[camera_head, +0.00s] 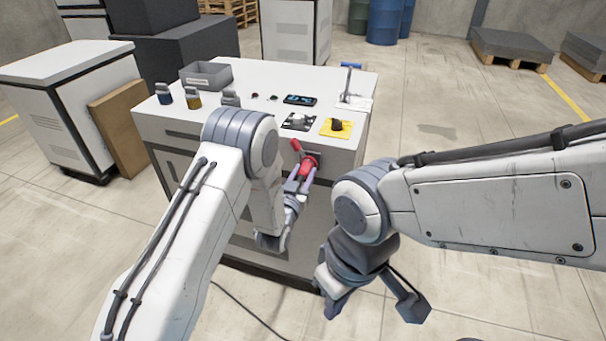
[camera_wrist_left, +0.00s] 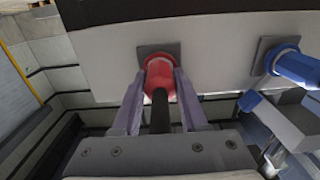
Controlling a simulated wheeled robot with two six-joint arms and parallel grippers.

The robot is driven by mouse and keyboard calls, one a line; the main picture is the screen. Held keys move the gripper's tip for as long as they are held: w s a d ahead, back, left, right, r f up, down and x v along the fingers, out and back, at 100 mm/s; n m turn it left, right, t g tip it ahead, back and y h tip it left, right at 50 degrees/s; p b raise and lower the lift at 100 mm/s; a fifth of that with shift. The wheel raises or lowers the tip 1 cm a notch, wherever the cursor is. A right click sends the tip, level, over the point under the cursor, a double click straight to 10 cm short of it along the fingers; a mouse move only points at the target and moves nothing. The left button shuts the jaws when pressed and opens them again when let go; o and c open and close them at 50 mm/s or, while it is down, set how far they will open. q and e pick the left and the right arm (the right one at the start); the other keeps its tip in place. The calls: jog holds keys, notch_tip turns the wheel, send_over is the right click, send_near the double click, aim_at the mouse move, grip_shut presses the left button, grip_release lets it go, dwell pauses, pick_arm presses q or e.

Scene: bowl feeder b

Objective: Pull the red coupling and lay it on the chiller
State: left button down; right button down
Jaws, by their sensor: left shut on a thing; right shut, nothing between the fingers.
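The red coupling (camera_head: 308,162) is on the front side of the white workbench cabinet (camera_head: 222,118), near its right corner. In the left wrist view the coupling (camera_wrist_left: 160,77) sits against a dark square plate, and a dark stem runs from it toward my gripper. My left gripper (camera_head: 299,178) is shut on the coupling, one finger on each side. My right gripper (camera_head: 372,298) is low in front of the cabinet, shut and empty, away from the coupling. A white vented cabinet (camera_head: 65,50) stands at the left and another (camera_head: 297,30) at the back; no label shows which is the chiller.
A blue coupling (camera_wrist_left: 292,66) is right of the red one. The cabinet top holds a grey bin (camera_head: 206,76), jars, a dark device (camera_head: 300,99) and a yellow pad (camera_head: 336,128). A brown board (camera_head: 118,130) leans at the left.

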aim_at(302, 176)
pick_arm(q)
jog(key=shift+r, duration=0.3)
jog(key=shift+v, duration=2.8)
jog(key=shift+a+f, duration=0.1)
jog(key=shift+f, duration=0.1)
